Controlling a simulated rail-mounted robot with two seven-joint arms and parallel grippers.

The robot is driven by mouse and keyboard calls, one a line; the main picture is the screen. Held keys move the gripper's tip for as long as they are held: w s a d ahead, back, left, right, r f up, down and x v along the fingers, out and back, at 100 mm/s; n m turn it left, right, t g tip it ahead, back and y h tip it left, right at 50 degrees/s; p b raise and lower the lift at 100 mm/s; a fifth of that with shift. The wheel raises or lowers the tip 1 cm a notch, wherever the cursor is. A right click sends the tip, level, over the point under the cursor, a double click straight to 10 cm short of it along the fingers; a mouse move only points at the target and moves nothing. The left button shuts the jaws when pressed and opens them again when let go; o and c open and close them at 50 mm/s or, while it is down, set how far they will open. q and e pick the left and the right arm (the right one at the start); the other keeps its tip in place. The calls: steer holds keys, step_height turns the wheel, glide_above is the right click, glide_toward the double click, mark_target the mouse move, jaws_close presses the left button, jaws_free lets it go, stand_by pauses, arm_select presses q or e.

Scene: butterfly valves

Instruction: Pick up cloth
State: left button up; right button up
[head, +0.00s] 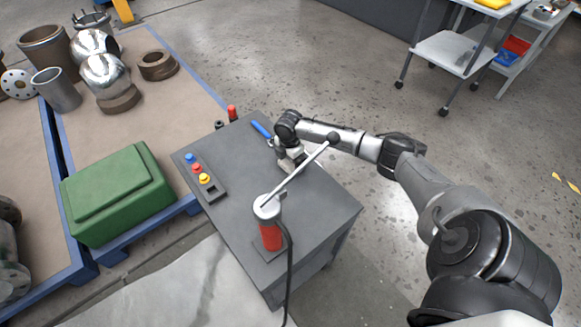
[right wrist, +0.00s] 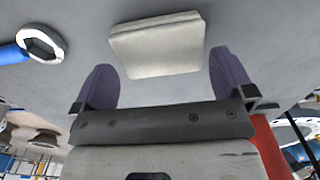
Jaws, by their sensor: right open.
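A pale, folded cloth (right wrist: 158,45) lies on the grey tabletop in the right wrist view, as a small thick rectangle. My right gripper (right wrist: 161,62) is open, with its two purple fingers apart on either side of the cloth's near part. Nothing is held, and a gap shows between each finger and the cloth. In the head view my right gripper (head: 290,160) is low over the grey bench, and the cloth is mostly hidden by the gripper there. My left gripper is not in view.
A blue-handled wrench (head: 261,130) lies close beside the gripper. A red cylinder with a long lever (head: 270,235) stands nearer on the bench (head: 235,155). A button box (head: 204,181) sits on the left. A green case (head: 117,193) and metal valve parts lie further left.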

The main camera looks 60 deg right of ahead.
steer(key=shift+f, duration=0.9)
steer(key=shift+c, duration=0.5)
steer(key=c, duration=0.5)
steer(key=shift+r, duration=0.15)
